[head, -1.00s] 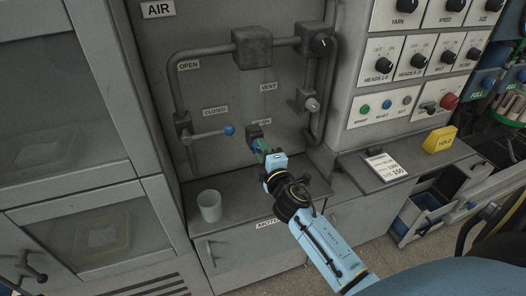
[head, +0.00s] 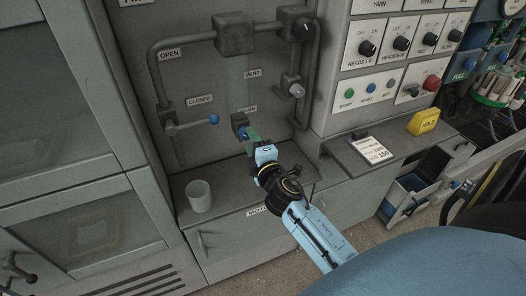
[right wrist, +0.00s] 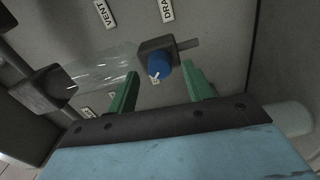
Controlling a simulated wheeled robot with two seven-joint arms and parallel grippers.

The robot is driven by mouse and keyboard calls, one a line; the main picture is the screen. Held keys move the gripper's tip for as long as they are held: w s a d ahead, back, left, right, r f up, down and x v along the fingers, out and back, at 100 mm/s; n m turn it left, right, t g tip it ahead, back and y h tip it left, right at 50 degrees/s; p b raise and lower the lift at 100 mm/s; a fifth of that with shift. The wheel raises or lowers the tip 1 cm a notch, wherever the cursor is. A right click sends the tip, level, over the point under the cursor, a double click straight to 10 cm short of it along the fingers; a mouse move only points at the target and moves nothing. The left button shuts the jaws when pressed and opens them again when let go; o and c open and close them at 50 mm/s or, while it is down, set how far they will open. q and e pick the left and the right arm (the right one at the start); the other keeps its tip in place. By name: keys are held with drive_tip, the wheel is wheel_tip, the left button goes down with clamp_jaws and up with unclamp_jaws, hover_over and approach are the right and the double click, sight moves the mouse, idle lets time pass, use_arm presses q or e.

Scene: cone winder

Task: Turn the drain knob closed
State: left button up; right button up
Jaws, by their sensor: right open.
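The drain knob is a blue round knob (right wrist: 161,68) with a white mark, on a dark block (right wrist: 154,48) under a partly cut-off label starting "DRA". In the head view the block (head: 239,121) sits low on the grey panel, and the knob is largely hidden by my right gripper (head: 248,139). In the right wrist view my right gripper's green fingers (right wrist: 162,73) are apart, one on each side of the knob, with visible gaps to it. Whether the knob lies fully between the tips in depth is unclear. My left gripper is not in view.
A lever with a blue ball end (head: 214,119) is left of the knob, by the CLOSED label. A clear tube (right wrist: 105,70) runs beside the knob. Pipes (head: 160,82) frame the panel; a yellow block (head: 424,122) is at right.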

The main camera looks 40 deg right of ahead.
drive_tip(key=b+v, duration=0.1)
drive_tip(key=v, duration=1)
drive_tip(key=shift+s, duration=0.2)
drive_tip(key=shift+a, duration=0.15)
drive_tip(key=s+a+f+m+g+y+b, duration=0.1)
drive_tip(key=s+a+f+m+g, duration=0.15)
drive_tip(key=f, duration=0.95)
drive_tip(key=s+a+f+m+g+y+b, duration=0.1)
drive_tip(key=s+f+g, duration=0.25)
drive_tip(key=f, duration=0.85)
drive_tip(key=s+a+f+m+g+y+b, duration=0.1)
drive_tip(key=s+a+f+m+g, duration=0.2)
drive_tip(key=f, duration=0.9)
drive_tip(key=s+f+m+g, duration=0.1)
drive_tip(key=s+f+g, duration=0.1)
drive_tip(key=s+f, duration=0.3)
drive_tip(key=s+f+m+g+b, duration=0.1)
drive_tip(key=s+f, duration=0.5)
drive_tip(key=s, duration=0.7)
drive_tip(key=s+f+m+g+y, duration=0.1)
drive_tip(key=s+f+m+g, duration=0.2)
drive_tip(key=s+f, duration=0.3)
drive_tip(key=s+d+g, duration=0.1)
drive_tip(key=s, duration=0.2)
drive_tip(key=shift+s+g, duration=0.2)
drive_tip(key=shift+g, duration=0.1)
